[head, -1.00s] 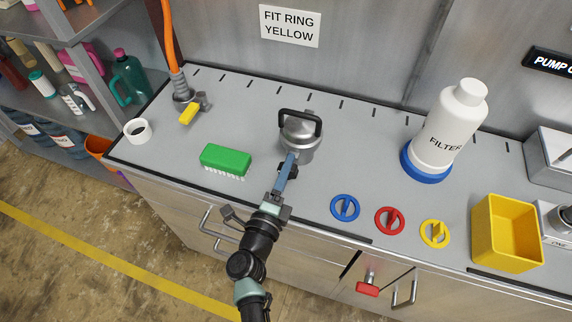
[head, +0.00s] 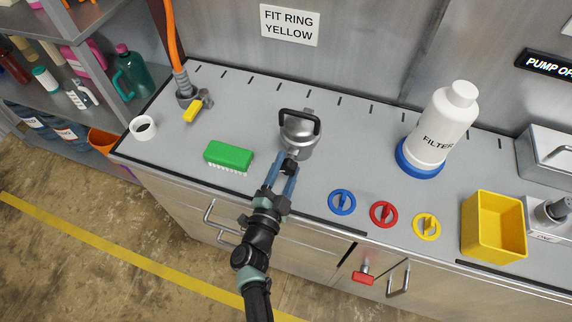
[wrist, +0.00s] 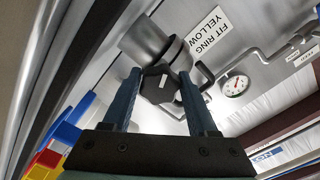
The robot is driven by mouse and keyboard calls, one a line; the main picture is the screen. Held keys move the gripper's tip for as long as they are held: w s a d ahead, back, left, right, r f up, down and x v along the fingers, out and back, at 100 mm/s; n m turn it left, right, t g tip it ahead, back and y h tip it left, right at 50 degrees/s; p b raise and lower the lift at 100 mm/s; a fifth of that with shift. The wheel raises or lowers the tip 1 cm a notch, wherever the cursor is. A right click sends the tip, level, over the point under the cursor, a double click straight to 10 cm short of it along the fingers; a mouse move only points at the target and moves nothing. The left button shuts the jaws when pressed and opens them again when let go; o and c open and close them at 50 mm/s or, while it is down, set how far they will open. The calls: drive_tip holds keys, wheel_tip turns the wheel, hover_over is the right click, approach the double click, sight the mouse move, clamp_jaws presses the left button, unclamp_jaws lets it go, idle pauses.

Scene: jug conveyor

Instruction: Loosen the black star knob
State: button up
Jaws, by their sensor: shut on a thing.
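The black star knob (head: 289,166) is on the front of a grey metal housing (head: 300,142) with a black handle on top, standing on the counter. In the wrist view the knob (wrist: 158,84) is dark and faceted, with a short white mark on its face. My gripper (head: 284,164) reaches in from the front, its two blue fingers on either side of the knob. The wrist view shows the fingers (wrist: 160,92) flanking the knob, shut on it. The knob's shaft is hidden behind it.
A green brush (head: 228,156) lies left of the housing. Blue (head: 342,202), red (head: 383,214) and yellow (head: 426,227) rings lie to the right, near a yellow bin (head: 494,226). A white filter bottle (head: 442,120) stands at the back right. Counter between them is clear.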

drive_tip(key=shift+n, duration=0.4)
drive_tip(key=o, duration=1.4)
drive_tip(key=v, duration=1.3)
drive_tip(key=shift+r, duration=0.1)
